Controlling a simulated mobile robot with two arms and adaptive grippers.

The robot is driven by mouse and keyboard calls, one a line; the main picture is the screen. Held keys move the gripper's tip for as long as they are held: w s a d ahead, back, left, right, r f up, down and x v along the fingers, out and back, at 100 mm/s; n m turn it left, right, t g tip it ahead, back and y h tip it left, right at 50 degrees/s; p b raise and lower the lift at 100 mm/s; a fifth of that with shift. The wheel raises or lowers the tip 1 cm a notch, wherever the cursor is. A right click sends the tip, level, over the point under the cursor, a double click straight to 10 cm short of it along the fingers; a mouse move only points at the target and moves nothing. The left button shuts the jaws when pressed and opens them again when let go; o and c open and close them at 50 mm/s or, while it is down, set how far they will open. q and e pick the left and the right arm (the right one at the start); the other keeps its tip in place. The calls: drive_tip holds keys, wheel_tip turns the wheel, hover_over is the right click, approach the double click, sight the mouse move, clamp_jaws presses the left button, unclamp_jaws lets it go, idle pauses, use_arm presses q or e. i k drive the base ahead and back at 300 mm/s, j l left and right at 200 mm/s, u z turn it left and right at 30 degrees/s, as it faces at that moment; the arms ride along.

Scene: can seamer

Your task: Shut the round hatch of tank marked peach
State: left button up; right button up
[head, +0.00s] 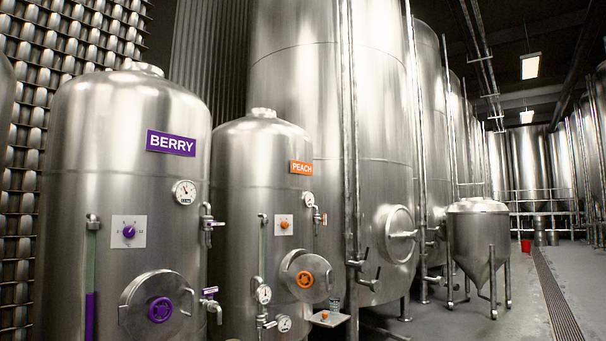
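The peach tank (240,200) is a steel cylinder with a domed top and an orange PEACH label (301,168). Its round hatch (291,264) is low on the front right and has an orange handwheel (305,280). The hatch disc's right edge reaches past the tank's outline, so it seems to stand off the wall; I cannot tell how far it is open. Neither of my grippers is in view.
The larger berry tank (80,200) stands at left with a purple-wheeled hatch (137,290). Gauges (264,294), valves and a small shelf (340,319) sit near the peach hatch. Vertical pipes (350,150) stand right of it. Open floor with a drain (555,295) lies at far right.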

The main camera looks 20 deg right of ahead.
sight(322, 271)
drive_tip(key=i+l, duration=0.15)
drive_tip(key=i, duration=0.3)
drive_tip(key=i+l+z, duration=0.1)
drive_tip(key=i, duration=0.35)
drive_tip(key=i+l, duration=0.25)
drive_tip(key=i, duration=0.2)
drive_tip(key=z, duration=0.05)
